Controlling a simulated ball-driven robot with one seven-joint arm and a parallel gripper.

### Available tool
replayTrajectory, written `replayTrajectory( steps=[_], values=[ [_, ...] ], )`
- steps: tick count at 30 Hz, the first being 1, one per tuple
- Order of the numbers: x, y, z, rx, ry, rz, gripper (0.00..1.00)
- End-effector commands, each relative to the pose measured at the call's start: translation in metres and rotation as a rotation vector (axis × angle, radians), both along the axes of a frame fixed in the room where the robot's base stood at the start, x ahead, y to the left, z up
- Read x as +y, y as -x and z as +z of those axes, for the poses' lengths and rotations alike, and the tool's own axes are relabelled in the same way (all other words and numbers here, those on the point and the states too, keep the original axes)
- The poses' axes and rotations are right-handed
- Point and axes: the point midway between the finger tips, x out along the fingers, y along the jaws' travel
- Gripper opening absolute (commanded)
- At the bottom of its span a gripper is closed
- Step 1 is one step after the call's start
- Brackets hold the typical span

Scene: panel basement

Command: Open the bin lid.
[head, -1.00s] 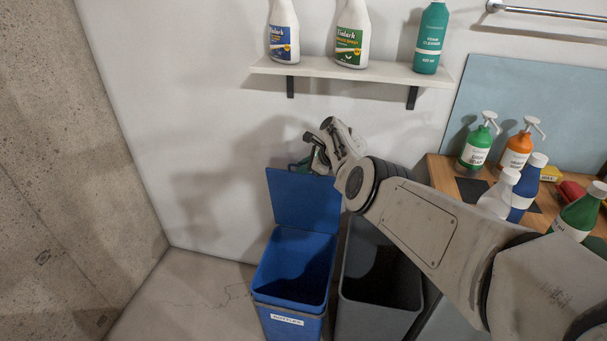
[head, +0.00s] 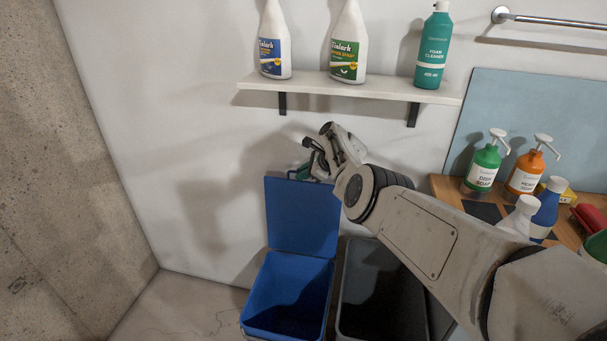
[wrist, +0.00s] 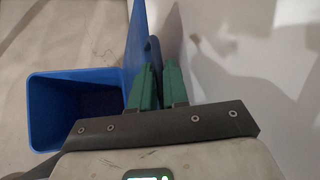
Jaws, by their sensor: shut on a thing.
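The blue bin (head: 285,300) stands on the floor by the wall, its mouth open. Its blue lid (head: 300,220) stands upright at the back, near the wall. In the wrist view the bin (wrist: 45,115) is at the left and the lid (wrist: 136,45) shows nearly edge-on. My gripper (head: 303,172) is at the lid's upper edge. Its green fingers (wrist: 157,80) are close together on a dark part at the lid, probably its handle. The exact contact is partly hidden by the fingers.
A dark grey bin (head: 385,295) stands right beside the blue one, under my arm. A shelf (head: 345,88) with several bottles is on the wall above. A wooden counter (head: 450,190) with soap bottles is at the right. The floor at left is clear.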

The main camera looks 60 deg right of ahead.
Motion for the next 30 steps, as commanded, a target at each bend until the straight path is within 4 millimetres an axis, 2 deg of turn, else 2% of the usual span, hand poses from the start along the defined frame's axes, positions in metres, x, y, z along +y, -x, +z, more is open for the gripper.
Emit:
replayTrajectory(
  steps=[1,3,4,9,20,30],
  values=[
    [0.004,0.002,-0.009,0.012,-0.008,0.005,0.00],
    [0.004,0.002,-0.009,0.013,-0.009,0.005,0.00],
    [0.005,0.002,-0.010,0.013,-0.010,0.006,0.16],
    [0.005,0.003,-0.010,0.014,-0.011,0.007,0.32],
    [0.006,0.005,-0.006,0.015,-0.011,0.008,0.32],
    [0.003,0.030,0.022,0.007,-0.004,0.003,0.32]
  ],
)
